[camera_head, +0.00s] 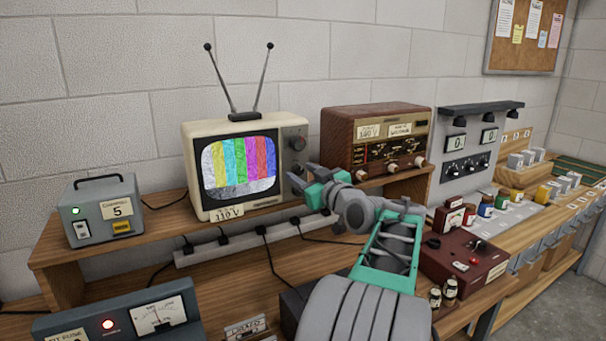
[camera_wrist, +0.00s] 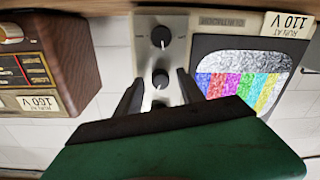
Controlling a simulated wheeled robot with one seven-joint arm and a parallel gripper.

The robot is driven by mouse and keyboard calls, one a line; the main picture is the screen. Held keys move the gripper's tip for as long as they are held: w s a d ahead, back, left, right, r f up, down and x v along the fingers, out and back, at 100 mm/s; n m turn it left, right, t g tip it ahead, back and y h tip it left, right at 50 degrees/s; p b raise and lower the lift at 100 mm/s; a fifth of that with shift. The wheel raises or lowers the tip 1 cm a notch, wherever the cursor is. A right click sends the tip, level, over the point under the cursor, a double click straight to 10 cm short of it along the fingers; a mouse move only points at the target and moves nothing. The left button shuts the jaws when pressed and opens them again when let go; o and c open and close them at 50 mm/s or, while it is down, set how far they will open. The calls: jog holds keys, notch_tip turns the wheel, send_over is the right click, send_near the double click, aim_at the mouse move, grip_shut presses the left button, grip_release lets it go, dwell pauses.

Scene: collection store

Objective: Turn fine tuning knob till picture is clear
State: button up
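A cream television (camera_head: 188,170) with two antennae stands on the wooden shelf. Its screen (camera_head: 240,168) shows colour bars with grainy speckle; the screen also appears upside down in the wrist view (camera_wrist: 240,80). In the wrist view one knob (camera_wrist: 161,37) has a white pointer line, and the other knob (camera_wrist: 160,78) appears between my fingers. My gripper (camera_head: 304,177) is open in front of the panel. I cannot tell whether it touches a knob.
A brown radio (camera_head: 340,135) stands close on the right. A grey powered box (camera_head: 90,225) is at the left. A power strip (camera_head: 200,255) with plugs and cables runs along the shelf front. A red-brown instrument box (camera_head: 460,260) sits right of my arm.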

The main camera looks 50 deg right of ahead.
grip_shut()
dwell(0.4)
jog(key=shift+f+m+b, duration=0.2)
jog(key=shift+m+b, duration=0.45)
jog(key=shift+m, duration=0.25)
jog(key=shift+a+r+m, duration=0.1)
jog(key=shift+r+m, duration=0.05)
jog(key=shift+m, duration=1.05)
grip_release()
